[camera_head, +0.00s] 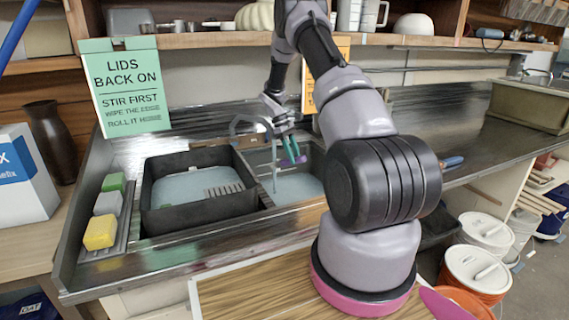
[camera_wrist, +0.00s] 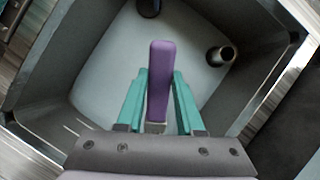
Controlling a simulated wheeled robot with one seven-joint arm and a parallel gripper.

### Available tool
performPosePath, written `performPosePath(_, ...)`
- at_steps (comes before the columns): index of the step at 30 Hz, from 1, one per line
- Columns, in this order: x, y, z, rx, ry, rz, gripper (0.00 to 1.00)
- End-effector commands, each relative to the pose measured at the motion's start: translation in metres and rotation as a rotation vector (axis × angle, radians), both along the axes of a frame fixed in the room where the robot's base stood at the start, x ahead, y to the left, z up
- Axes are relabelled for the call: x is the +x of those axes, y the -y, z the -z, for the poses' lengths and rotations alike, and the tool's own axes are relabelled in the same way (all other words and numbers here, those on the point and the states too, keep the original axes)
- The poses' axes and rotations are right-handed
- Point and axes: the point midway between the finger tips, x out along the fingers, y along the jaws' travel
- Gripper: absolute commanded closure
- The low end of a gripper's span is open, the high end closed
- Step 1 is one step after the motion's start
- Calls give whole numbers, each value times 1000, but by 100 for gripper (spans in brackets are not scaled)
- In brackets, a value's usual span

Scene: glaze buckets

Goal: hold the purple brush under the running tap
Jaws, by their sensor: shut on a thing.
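The purple brush (camera_head: 294,161) is held by my gripper (camera_head: 288,143) over the right basin of the sink. In the wrist view the purple part of the brush (camera_wrist: 159,80) stands between the two teal fingers of my gripper (camera_wrist: 160,76), which are shut on it. The grey curved tap (camera_head: 238,119) rises behind the basin. A thin pale blue stream of water (camera_head: 274,173) falls from it into the right basin. The brush appears just right of the stream in the head view; I cannot tell whether water touches it. The brush's far end is not clear.
The right basin holds pale water (camera_head: 298,188). A dark tub with water (camera_head: 196,203) stands to the left. Yellow, grey and green sponges (camera_head: 100,232) line the left edge. In the wrist view a dark pipe-like thing (camera_wrist: 221,56) stands right of the brush. A shelf (camera_head: 215,40) runs above.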

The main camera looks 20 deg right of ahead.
Motion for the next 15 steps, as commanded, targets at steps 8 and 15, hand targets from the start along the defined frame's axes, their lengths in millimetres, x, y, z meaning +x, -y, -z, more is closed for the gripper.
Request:
performPosePath(8,-2,0,0,0,0,0,100)
performPosePath(15,-19,-5,-1,0,0,-1,100)
